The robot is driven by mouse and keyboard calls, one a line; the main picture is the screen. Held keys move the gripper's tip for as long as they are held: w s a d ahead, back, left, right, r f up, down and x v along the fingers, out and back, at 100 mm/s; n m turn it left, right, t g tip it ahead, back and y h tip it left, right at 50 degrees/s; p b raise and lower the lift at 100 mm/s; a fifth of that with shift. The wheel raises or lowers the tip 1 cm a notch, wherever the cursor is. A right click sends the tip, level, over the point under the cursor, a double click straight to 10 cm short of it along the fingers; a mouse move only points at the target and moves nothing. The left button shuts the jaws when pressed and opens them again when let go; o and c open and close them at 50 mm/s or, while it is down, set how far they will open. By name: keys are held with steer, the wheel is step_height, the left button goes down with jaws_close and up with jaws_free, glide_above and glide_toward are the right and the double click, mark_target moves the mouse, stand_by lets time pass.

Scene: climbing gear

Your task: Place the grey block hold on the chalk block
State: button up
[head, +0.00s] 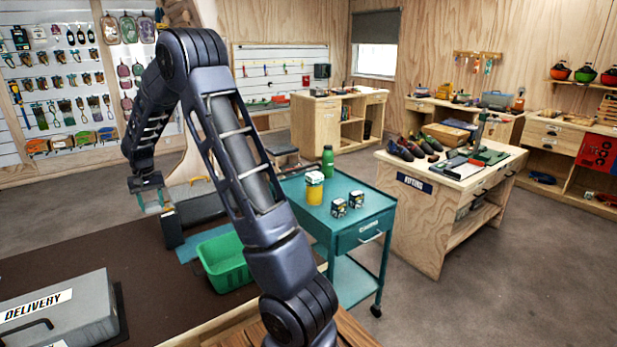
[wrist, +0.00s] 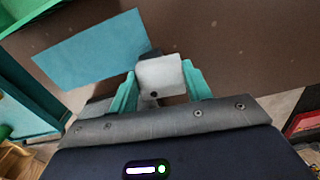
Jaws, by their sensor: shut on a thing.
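My gripper (wrist: 160,88) has teal fingers and is shut on a light grey block with a small dark hole, the grey block hold (wrist: 161,76). In the head view my gripper (head: 150,203) is at the left, over the far part of the brown counter. The hold is too small to make out there. A small dark shape (wrist: 150,54) shows just beyond the hold in the wrist view; I cannot tell what it is. I cannot make out the chalk block in either view.
A teal mat (wrist: 90,50) lies on the brown counter (head: 90,245), beside a green basket (head: 222,262). A dark upright block (head: 172,230) stands near my gripper. A grey delivery case (head: 60,310) is at the near left. A teal cart (head: 350,225) stands to the right.

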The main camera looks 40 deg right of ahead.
steer(key=w+d+r+m, duration=0.2)
steer(key=w+d, duration=0.1)
steer(key=d, duration=0.6)
steer(key=w+d+r+m, duration=0.2)
steer(key=w+d+m, duration=0.15)
steer(key=d, duration=0.55)
step_height(320, 180, up, 13)
steer(key=m, duration=1.2)
glide_above(313, 174)
steer(key=shift+n, duration=0.25)
steer(key=f, duration=1.9)
steer(key=shift+s+f, duration=0.25)
steer(key=shift+f, duration=0.1)
steer(key=o, duration=0.7)
steer(key=shift+c, duration=0.2)
steer(key=o, duration=0.3)
